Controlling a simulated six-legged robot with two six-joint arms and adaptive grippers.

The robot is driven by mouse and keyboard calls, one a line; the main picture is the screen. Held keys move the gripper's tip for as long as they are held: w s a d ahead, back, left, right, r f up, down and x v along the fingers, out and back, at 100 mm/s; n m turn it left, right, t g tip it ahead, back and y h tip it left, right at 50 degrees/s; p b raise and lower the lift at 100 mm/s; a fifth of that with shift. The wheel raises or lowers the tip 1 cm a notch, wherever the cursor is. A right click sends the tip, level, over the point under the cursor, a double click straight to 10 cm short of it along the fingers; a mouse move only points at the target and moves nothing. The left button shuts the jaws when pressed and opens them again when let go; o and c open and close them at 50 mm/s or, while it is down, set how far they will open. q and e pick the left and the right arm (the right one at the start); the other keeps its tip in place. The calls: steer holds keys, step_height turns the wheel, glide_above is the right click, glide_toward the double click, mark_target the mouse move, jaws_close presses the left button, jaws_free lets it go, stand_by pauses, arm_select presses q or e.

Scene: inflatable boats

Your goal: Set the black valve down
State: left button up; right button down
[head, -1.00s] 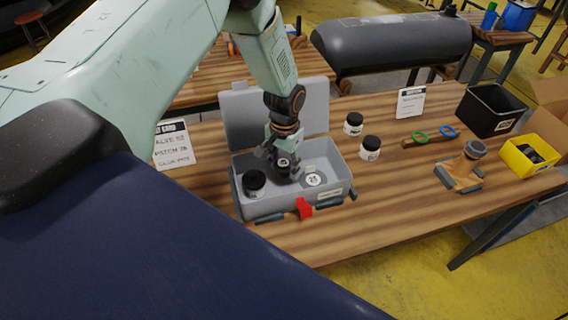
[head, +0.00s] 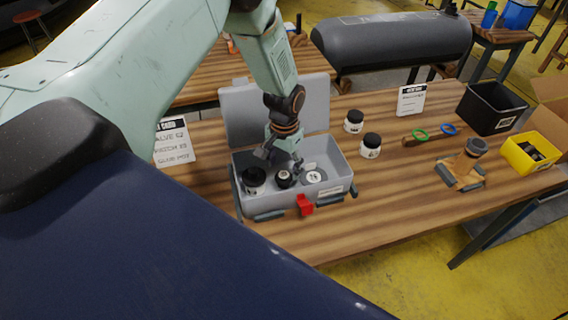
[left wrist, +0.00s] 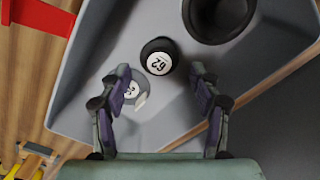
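The black valve (head: 284,179), a short black cylinder with a white label, stands on the floor of the grey case (head: 333,192). In the left wrist view the valve (left wrist: 160,57) shows its round label, which seems to read 62. My left gripper (head: 284,160) is open just above it; in the left wrist view its fingertips (left wrist: 161,76) are spread on either side, apart from the valve. A round grey-and-white disc (head: 314,177) lies to its right, and a black pot (head: 254,181) stands to its left. My right gripper is not in view.
The case's lid (head: 275,108) stands open behind; a red latch (head: 305,205) is at its front. The front table strip is clear.

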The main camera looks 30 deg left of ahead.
mark_target(285, 174)
arm_select(q)
steer(key=shift+w, duration=0.1)
steer(key=shift+r, duration=0.3)
step_height(285, 174, up, 13)
steer(key=shift+f, duration=0.2)
stand_by(1.3)
